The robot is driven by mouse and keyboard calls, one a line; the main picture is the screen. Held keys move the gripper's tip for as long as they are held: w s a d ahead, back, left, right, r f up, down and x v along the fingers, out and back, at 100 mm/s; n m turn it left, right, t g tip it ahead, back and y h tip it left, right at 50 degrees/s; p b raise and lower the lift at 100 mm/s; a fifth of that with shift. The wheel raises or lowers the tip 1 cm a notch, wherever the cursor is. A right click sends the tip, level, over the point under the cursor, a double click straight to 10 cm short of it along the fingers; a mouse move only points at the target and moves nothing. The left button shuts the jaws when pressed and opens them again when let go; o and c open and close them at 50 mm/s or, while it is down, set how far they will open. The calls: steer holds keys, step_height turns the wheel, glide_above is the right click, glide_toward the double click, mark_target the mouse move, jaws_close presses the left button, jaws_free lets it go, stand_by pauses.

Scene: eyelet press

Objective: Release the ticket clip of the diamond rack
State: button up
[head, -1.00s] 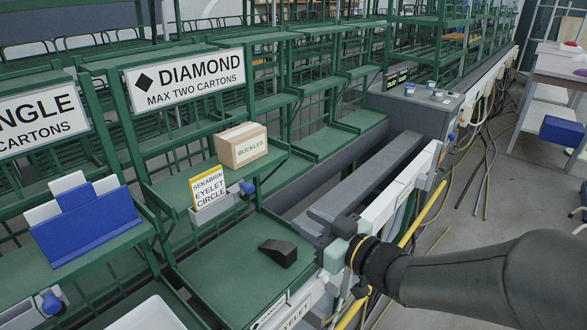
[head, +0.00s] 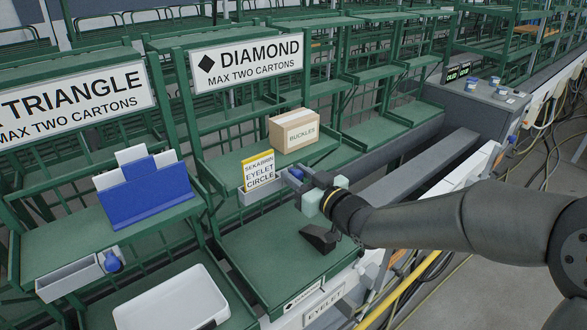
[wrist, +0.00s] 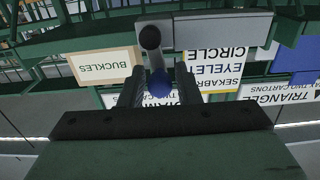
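The diamond rack has a white DIAMOND sign (head: 246,62). On its upper shelf edge is the grey ticket clip (head: 262,190), holding an upright white ticket with a yellow edge (head: 259,170), reading SEKABRIN EYELET CIRCLE. The clip's blue knob (head: 297,173) is at its right end, partly hidden by my gripper (head: 308,182) in the head view. In the wrist view, which looks upside down, my gripper (wrist: 158,88) has its two fingers apart, either side of the blue knob (wrist: 159,82). A gap shows beside the knob; I cannot tell whether either finger touches it.
A BUCKLES carton (head: 294,131) stands on the same shelf, right of the ticket. A black wedge-shaped block (head: 320,238) lies on the green lower shelf (head: 262,252) below my gripper.

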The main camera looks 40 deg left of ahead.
steer(key=shift+x, duration=0.85)
jaws_close()
steer(key=shift+w+d+m, duration=0.1)
steer(key=shift+w+m, duration=0.2)
steer(key=shift+m, duration=0.7)
jaws_free()
steer(key=shift+d, duration=0.1)
